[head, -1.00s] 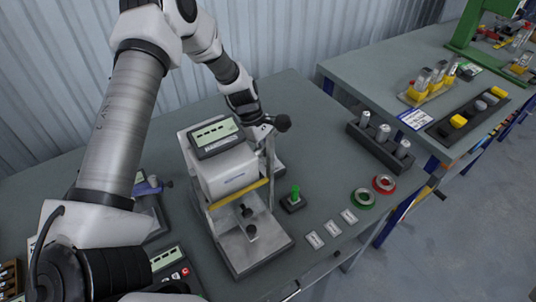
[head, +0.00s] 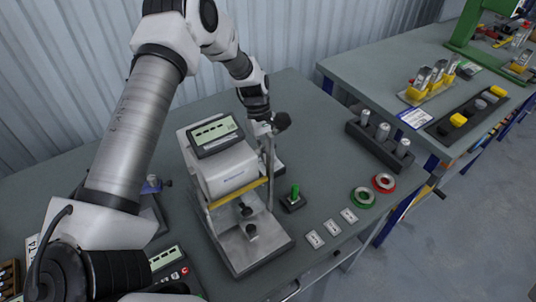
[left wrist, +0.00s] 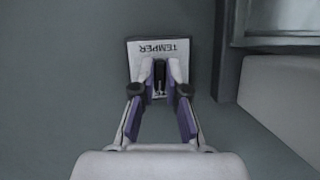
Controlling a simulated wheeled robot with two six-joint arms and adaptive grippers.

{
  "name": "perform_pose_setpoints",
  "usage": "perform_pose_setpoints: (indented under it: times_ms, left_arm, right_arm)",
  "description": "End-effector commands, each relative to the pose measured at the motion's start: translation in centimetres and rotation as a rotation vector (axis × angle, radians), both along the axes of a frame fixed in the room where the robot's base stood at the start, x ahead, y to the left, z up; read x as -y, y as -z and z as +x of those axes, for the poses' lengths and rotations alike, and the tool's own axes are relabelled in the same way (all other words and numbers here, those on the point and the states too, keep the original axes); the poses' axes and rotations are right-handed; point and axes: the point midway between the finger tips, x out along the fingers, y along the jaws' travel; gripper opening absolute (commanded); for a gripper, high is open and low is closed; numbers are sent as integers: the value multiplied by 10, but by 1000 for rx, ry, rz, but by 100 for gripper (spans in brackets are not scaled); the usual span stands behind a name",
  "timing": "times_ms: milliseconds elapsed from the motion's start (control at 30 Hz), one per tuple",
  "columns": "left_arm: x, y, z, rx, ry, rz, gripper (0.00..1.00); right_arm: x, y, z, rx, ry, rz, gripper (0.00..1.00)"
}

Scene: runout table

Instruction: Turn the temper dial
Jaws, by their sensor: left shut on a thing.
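In the left wrist view, a pale plate (left wrist: 140,52) marked TEMPER, its lettering upside down, lies on a grey surface. The dark temper dial (left wrist: 160,72) stands upright from the plate's middle. My left gripper (left wrist: 160,92) is shut on the dial, with one fingertip on each side of it. In the head view, my left gripper (head: 264,128) is behind the bench press (head: 228,172), at its right side. My right gripper is not in view.
A lever with a black knob (head: 282,122) stands at the press, close to my left gripper. A green button (head: 295,191), a green ring (head: 363,197), a red ring (head: 384,183) and a dark block with metal cylinders (head: 378,148) are to the right.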

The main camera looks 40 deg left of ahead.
Motion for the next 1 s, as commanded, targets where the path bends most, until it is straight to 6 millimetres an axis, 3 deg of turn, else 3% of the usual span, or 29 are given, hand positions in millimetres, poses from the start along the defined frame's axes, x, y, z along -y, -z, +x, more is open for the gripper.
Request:
perform_pose_setpoints:
  times_ms: [600, 1000]
  left_arm:
    - [1, -2, 6, 9, 539, 5, 0]
    - [1, -3, 6, 11, 690, 6, 0]
  right_arm:
    - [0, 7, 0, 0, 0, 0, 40]
    - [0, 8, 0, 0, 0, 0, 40]
